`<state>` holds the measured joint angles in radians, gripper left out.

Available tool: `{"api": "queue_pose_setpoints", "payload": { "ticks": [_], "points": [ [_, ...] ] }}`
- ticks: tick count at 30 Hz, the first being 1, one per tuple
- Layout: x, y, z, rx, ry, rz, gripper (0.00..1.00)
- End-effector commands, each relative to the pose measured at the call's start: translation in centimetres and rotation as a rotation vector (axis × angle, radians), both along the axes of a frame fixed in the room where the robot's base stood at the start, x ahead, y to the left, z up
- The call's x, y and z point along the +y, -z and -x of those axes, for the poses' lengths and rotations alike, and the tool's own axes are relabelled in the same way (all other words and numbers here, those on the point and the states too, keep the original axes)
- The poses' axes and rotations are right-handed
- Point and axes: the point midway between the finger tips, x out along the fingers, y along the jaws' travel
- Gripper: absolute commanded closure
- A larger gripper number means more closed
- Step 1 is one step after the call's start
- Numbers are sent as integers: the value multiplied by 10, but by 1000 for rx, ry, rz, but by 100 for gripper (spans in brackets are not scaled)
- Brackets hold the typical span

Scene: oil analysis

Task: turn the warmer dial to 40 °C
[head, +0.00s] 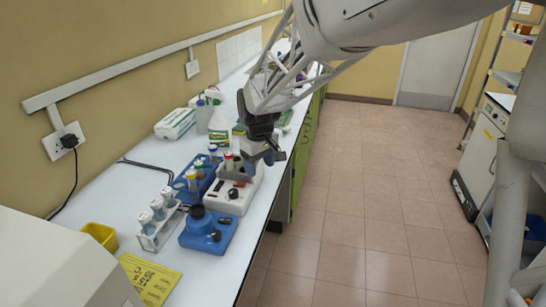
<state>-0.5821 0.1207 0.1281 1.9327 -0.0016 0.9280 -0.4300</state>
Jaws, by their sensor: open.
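The warmer (230,200) is a white box near the front edge of the bench. Capped tubes, at least one of them red-topped (228,156), stand in its top. A small dark dial (233,193) sits on its near face. The dial's marks and setting are too small to read. My gripper (262,160) is dark and open. It hangs just above and behind the warmer's right side and hides part of it. It appears empty, and I cannot tell whether it touches anything.
A blue device (205,238) stands just in front of the warmer. A blue rack (187,186) with tubes and a white tube rack (160,232) are to the left. A yellow box (101,236) is near the wall.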

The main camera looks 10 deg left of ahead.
Motion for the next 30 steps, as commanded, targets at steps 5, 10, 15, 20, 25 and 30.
{"api": "queue_pose_setpoints", "payload": {
  "ticks": [5,10,15,20,25,30],
  "points": [
    [53,25,-7,15,-90,11,39],
    [83,40,-9,24,-145,17,39],
    [95,45,-9,26,-165,18,39],
    [95,46,-9,26,-166,18,39],
    [95,46,-9,26,-166,18,39],
    [95,50,-9,26,-166,19,39]
  ]
}}
